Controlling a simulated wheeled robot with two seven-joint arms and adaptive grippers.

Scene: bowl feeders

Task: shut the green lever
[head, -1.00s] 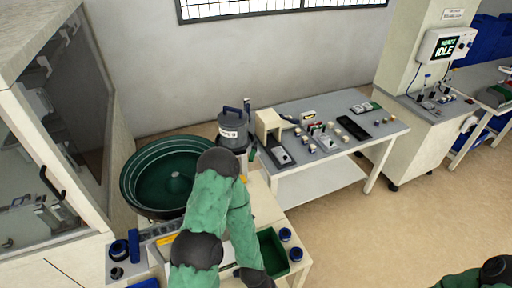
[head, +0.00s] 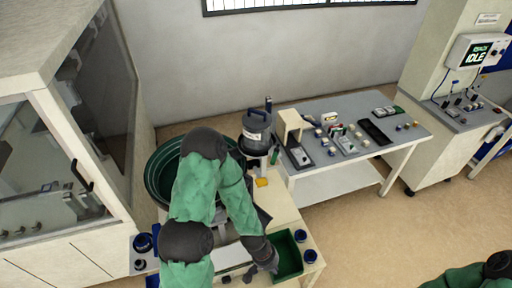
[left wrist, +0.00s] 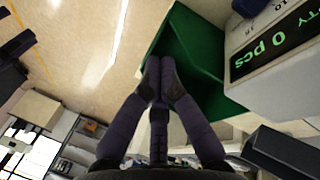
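A small upright green piece (head: 275,156), which looks like the green lever, stands beside the grey lidded hopper (head: 257,132) in the head view. It is too small there to tell its position. My left gripper (head: 266,266) is low in the head view, beside the green bin and well apart from that piece. In the left wrist view its fingertips (left wrist: 160,76) are together with nothing visible between them, in front of the green bin (left wrist: 185,50). My right gripper is out of view; only part of my right arm shows at the lower right.
My left arm partly hides the green bowl feeder (head: 160,172). The green bin (head: 290,258) has blue round parts beside it. A grey-topped table (head: 370,150) with small parts stands at right. A glass-fronted cabinet (head: 60,170) stands at left. A "0 pcs" display (left wrist: 270,45) is near the gripper.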

